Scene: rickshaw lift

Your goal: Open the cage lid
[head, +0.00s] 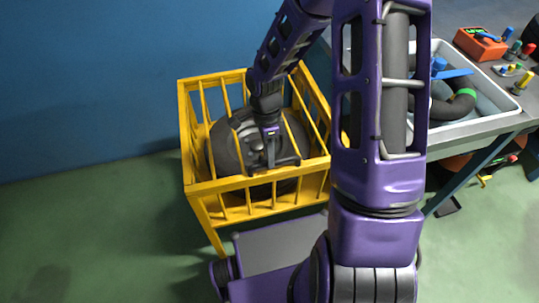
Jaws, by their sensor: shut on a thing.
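A yellow barred cage (207,216) stands left of centre in the head view. A dark round wheel-like thing (222,150) with a grey hub sits inside, behind the bars. My gripper (273,168) points down at the lid's front rail, right of its middle. It is shut on the lid, by its look at the front bar; my fingers and wrist hide the exact contact.
A blue wall (80,90) rises behind the cage. On the right, a workbench holds a grey-white tray (480,125) with dark tubing, a red box (480,44) and several small tools. My upper arm hides the space between cage and bench. Green floor (90,230) is clear at left.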

